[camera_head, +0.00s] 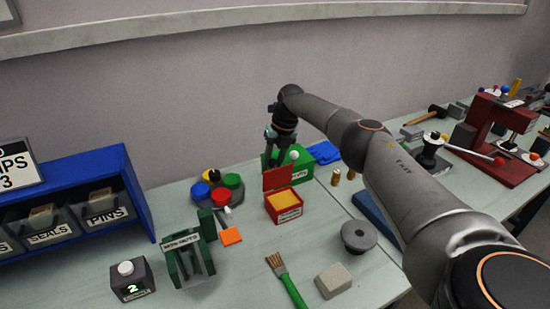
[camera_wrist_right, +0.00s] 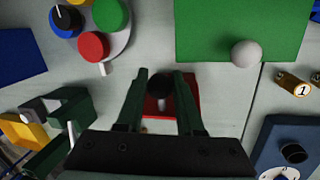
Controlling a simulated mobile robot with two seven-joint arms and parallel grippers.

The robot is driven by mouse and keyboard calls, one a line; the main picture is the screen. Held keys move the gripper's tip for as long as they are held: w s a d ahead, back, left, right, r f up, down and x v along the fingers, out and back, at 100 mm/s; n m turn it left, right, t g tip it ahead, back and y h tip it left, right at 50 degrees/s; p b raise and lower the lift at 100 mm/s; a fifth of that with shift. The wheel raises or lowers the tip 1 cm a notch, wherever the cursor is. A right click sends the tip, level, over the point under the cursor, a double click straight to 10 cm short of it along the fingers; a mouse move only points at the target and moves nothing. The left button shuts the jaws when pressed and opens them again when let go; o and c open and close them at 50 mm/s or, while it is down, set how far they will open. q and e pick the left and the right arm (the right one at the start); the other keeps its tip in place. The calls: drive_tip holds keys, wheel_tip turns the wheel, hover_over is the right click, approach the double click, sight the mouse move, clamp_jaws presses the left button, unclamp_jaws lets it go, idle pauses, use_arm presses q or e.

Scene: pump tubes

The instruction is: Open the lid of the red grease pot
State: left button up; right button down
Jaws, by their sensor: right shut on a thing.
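The red grease pot (camera_head: 284,211) stands on the bench, with yellow grease showing inside. Its red lid (camera_head: 277,178) stands raised, roughly upright, at the pot's back edge. My right gripper (camera_head: 268,156) comes down from above just behind the lid. In the right wrist view my right gripper (camera_wrist_right: 160,82) has its two fingers on either side of a dark round knob (camera_wrist_right: 159,86) in front of the red lid (camera_wrist_right: 187,94), and is shut on it. The far side of the lid is hidden in the head view. My left gripper is not in view.
A green box (camera_head: 300,168) with a white knob stands behind the pot. A disc with coloured caps (camera_head: 218,188) is to its left. A brush (camera_head: 287,281), a grey block (camera_head: 333,280) and a grey flanged part (camera_head: 359,236) lie nearer. My right arm crosses the right side.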

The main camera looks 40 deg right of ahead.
drive_tip(key=shift+f, duration=0.15)
idle(0.5)
drive_tip(key=c, duration=0.5)
unclamp_jaws()
drive_tip(key=shift+w, duration=0.1)
drive_tip(key=shift+c, duration=0.2)
drive_tip(key=v, duration=1.2)
drive_tip(key=shift+r+b, duration=0.3)
drive_tip(key=shift+r, duration=0.05)
drive_tip(key=shift+w+d+f, duration=0.1)
drive_tip(key=shift+d, duration=0.05)
